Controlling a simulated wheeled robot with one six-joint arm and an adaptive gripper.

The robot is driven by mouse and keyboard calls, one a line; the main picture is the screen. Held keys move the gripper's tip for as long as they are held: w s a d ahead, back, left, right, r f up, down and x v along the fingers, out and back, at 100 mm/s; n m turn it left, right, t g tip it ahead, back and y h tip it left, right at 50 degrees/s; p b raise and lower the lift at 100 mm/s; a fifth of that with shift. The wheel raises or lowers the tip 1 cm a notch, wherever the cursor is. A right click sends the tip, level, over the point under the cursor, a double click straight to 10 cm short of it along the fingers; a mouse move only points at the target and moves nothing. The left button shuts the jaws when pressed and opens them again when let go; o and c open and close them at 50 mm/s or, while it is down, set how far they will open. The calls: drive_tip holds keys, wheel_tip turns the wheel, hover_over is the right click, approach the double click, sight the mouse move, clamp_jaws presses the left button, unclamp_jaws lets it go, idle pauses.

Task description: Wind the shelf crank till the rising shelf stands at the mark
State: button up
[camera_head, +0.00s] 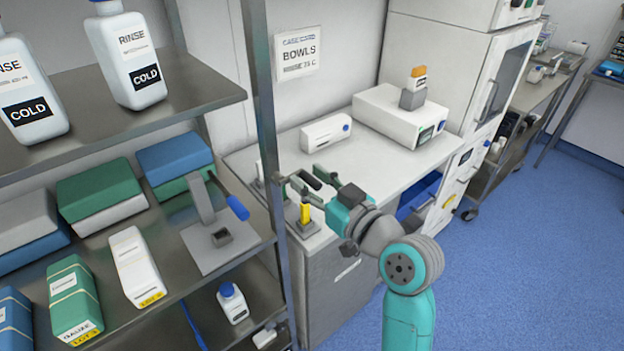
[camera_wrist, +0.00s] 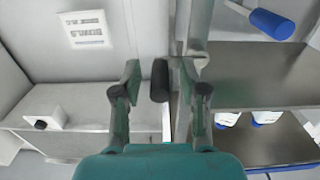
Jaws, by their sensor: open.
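A dark crank grip (camera_wrist: 160,82) stands between the two fingers of my gripper (camera_wrist: 160,70) in the wrist view. My gripper is open, with a gap between the grip and the left finger; the right finger is closer, and I cannot tell whether it touches. In the head view my gripper (camera_head: 305,178) reaches the rack's right front post, and the dark grip (camera_head: 311,180) shows between its fingers. A yellow piece (camera_head: 305,213) stands upright on a small grey base just below; I cannot tell whether it is the mark. I cannot make out which part is the rising shelf.
The metal rack (camera_head: 262,90) on the left holds bottles and packs. A blue-handled lever (camera_head: 237,207) stands on its middle shelf, near my gripper. A white counter (camera_head: 265,160) behind carries a white box (camera_head: 326,132) and a larger device (camera_head: 385,115).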

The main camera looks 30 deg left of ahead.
clamp_jaws()
drive_tip(key=shift+f+m, duration=0.15)
drive_tip(key=shift+m, duration=0.15)
drive_tip(key=m, duration=0.1)
drive_tip(key=f+m, duration=0.1)
drive_tip(key=m, duration=0.1)
drive_tip(key=shift+s+f+m, duration=0.1)
drive_tip(key=shift+f+m, duration=0.15)
drive_tip(key=shift+m, duration=0.05)
drive_tip(key=shift+s+a+f+m, duration=0.2)
drive_tip(key=shift+s+f+m, duration=0.3)
drive_tip(key=shift+m, duration=1.35)
drive_tip(key=shift+s+a+f+m, duration=0.2)
drive_tip(key=shift+s+f+m, duration=0.25)
drive_tip(key=shift+m, duration=1.35)
drive_tip(key=shift+s+a+f+m, duration=0.2)
drive_tip(key=shift+s+f+m, duration=0.25)
drive_tip(key=shift+m, duration=1.4)
